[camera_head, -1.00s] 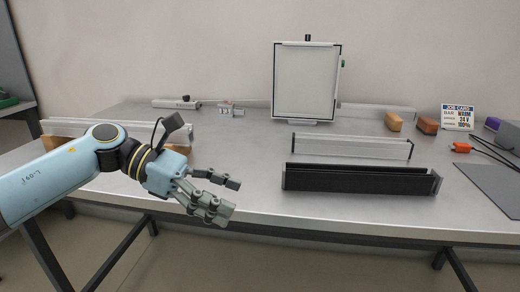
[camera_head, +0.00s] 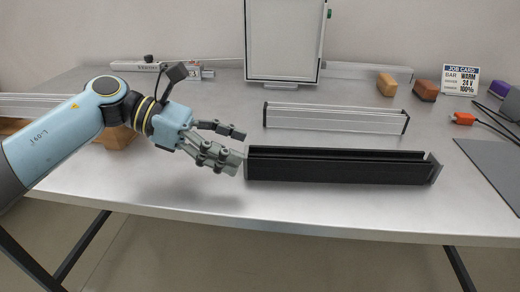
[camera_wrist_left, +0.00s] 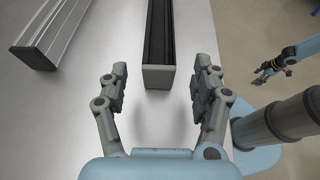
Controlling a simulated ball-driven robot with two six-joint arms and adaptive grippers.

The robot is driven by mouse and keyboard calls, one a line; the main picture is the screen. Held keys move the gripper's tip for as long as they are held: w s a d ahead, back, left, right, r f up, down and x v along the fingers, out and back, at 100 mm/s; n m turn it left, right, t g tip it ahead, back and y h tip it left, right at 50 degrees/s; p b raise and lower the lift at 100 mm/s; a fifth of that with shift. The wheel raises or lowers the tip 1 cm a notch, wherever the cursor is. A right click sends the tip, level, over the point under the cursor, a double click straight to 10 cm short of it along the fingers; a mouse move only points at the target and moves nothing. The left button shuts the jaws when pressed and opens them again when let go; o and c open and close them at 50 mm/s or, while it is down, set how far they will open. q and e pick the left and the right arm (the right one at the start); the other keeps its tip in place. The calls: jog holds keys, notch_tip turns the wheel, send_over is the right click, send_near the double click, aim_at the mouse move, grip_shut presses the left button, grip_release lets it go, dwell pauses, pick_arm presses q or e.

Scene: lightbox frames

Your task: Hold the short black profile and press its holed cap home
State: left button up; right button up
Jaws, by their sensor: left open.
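The short black profile (camera_head: 340,170) lies along the front of the table, left to right. A grey end plate (camera_head: 437,169) stands at its right end, looking slightly askew; I cannot make out a hole. At its left end is another grey cap, plain-faced in the left wrist view (camera_wrist_left: 158,77). My left gripper (camera_head: 242,148) is open just off that left end. In the wrist view its fingers (camera_wrist_left: 160,90) stand on both sides of the cap, with clear gaps and no contact. My right gripper (camera_wrist_left: 268,74) shows small at the right of the wrist view, away from the profile.
A silver profile (camera_head: 335,118) lies behind the black one. A white framed panel (camera_head: 284,40) stands at the back. Wooden blocks, a job card (camera_head: 461,80), an orange connector with cables and a grey mat (camera_head: 490,165) are at the right. The table's front edge is close.

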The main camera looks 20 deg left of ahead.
aim_at(249, 151)
pick_arm(q)
jog(key=x, duration=0.3)
jog(key=shift+w+d, duration=0.2)
jog(key=shift+d, duration=0.15)
jog(key=x, duration=0.2)
jog(key=shift+d+f, duration=0.2)
jog(key=shift+x, duration=0.8)
pick_arm(e)
jog(key=shift+w+d+r, duration=0.1)
jog(key=shift+w+r, duration=0.1)
jog(key=shift+r, duration=0.1)
pick_arm(q)
jog(key=shift+c, duration=0.2)
pick_arm(e)
jog(key=shift+s, duration=0.1)
pick_arm(q)
jog(key=c, duration=0.5)
grip_shut()
jog(key=shift+o, duration=1.3)
grip_release()
pick_arm(e)
jog(key=shift+s, duration=0.2)
